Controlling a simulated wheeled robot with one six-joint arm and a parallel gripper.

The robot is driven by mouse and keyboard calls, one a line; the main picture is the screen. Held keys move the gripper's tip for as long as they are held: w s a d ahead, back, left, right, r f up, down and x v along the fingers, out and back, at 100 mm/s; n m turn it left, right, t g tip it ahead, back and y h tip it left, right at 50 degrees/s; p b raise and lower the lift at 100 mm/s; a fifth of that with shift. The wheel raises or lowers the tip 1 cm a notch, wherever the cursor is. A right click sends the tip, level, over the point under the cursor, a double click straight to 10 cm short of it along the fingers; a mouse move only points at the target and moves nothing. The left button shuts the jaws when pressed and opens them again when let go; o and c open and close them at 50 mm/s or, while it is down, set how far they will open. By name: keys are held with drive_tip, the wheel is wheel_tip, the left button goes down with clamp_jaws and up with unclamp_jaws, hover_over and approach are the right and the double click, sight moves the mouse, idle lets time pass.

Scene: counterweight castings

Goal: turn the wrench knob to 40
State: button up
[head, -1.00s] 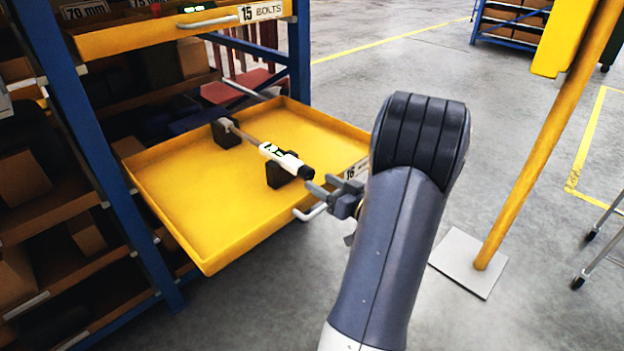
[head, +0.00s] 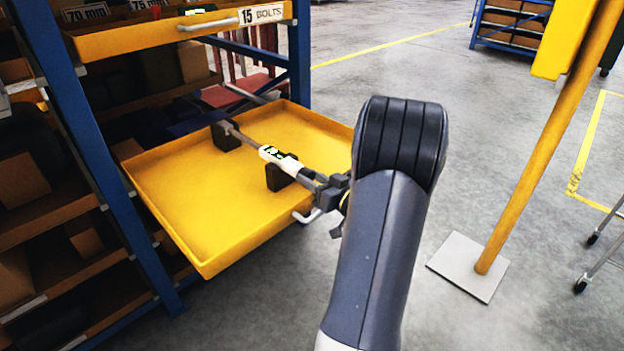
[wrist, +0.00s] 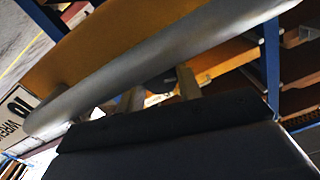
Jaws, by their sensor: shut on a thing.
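The wrench (head: 248,142), a long bar with a white section (head: 279,160) bearing a small green-lit display, lies across two black rests in the pulled-out yellow drawer (head: 190,215). The display is too small to read. Its dark knob (head: 309,175) is at the near right end, by the drawer's front edge. My gripper (head: 322,187) is shut on the knob and partly hides it. In the wrist view the knob (wrist: 160,84) is a dark shape between the two fingers, mostly covered by the drawer handle and my gripper body.
The drawer's pale handle (head: 308,216) is just below my gripper, and passes close in front of the wrist camera. The upper drawer (head: 130,39), labelled 15 BOLTS, sits above on the blue-framed rack (head: 95,150). A yellow post (head: 530,170) on a grey base stands at right. Floor between is clear.

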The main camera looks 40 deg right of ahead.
drive_tip(key=c, duration=0.4)
drive_tip(key=shift+f+n+b, duration=0.15)
drive_tip(key=shift+n+b, duration=0.45)
drive_tip(key=shift+n, duration=0.3)
drive_tip(key=n+b, duration=0.1)
drive_tip(key=n, duration=0.2)
drive_tip(key=o, duration=1)
drive_tip(key=s, duration=0.3)
drive_tip(key=s+p, duration=0.1)
drive_tip(key=s, duration=0.3)
drive_tip(key=s+d+p, duration=0.1)
drive_tip(key=s, duration=0.2)
drive_tip(key=shift+s, duration=0.4)
